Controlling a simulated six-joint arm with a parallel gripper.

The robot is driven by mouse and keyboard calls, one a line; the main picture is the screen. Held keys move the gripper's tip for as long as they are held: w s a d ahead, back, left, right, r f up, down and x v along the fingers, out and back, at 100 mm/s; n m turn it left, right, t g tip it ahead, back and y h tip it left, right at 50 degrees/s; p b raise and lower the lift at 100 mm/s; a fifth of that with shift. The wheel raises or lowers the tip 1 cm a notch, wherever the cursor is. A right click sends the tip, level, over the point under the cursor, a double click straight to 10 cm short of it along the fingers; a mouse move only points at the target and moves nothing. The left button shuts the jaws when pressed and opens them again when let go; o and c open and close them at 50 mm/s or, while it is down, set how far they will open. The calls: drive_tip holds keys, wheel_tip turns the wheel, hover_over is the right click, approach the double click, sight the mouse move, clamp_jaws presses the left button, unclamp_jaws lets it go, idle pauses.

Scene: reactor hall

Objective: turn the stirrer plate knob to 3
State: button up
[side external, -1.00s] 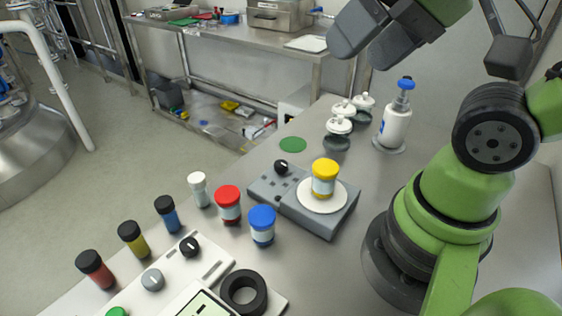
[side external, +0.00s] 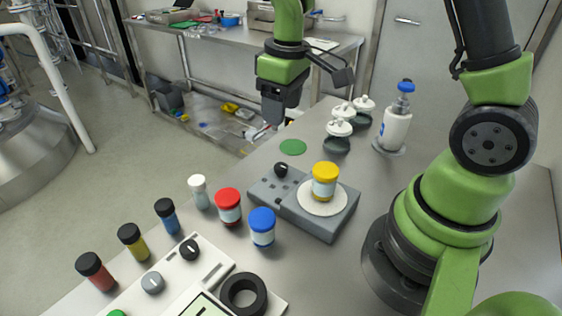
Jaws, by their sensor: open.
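The stirrer plate (side external: 326,226) is a grey box on the steel bench, with a round white top plate (side external: 338,201). A yellow-capped jar (side external: 325,182) stands on that plate. The black knob (side external: 281,170) sits at the box's left end, its pointer and scale too small to read. My gripper (side external: 276,121) is above and slightly behind the knob, pointing down, open and empty, apart from everything.
Red-capped (side external: 228,206) and blue-capped (side external: 262,227) jars and a white-capped vial (side external: 199,191) stand left of the stirrer plate. A white device (side external: 178,280) with knobs is in front. A green disc (side external: 292,147) lies behind; a pump bottle (side external: 396,122) stands back right.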

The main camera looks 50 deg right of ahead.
drive_tip(key=n+g, duration=0.1)
approach(281, 166)
wheel_tip(281, 166, down, 9)
drive_tip(key=shift+f, duration=0.1)
idle(0.4)
drive_tip(key=c, duration=0.9)
